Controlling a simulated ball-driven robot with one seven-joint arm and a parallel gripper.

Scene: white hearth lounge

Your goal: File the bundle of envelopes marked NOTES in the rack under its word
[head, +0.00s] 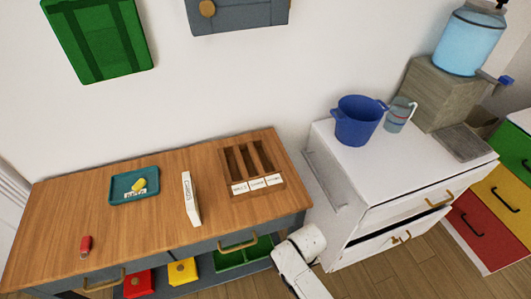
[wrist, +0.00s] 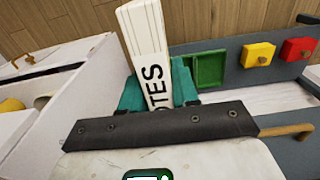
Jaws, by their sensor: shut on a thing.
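The white bundle of envelopes (wrist: 150,50) shows the black letters "OTES" in the wrist view; its first letter is hidden. My gripper (wrist: 158,88) is shut on it, with teal fingers on both sides. Neither the fingers nor this bundle can be made out in the head view, where only my white arm shows at the bottom. The wooden rack (head: 231,165) stands at the right end of the wooden table, with several slots and white word labels (head: 258,184) along its front, too small to read surely. Another white bundle (head: 190,198) with lettering stands on the table left of the rack.
The wooden table (head: 150,232) also holds a teal tray (head: 122,196) with a yellow item and a card, and a red item (head: 85,243). Right of it is a white cabinet (head: 345,170) bearing a blue bucket (head: 358,122). Its lower drawer looks partly open.

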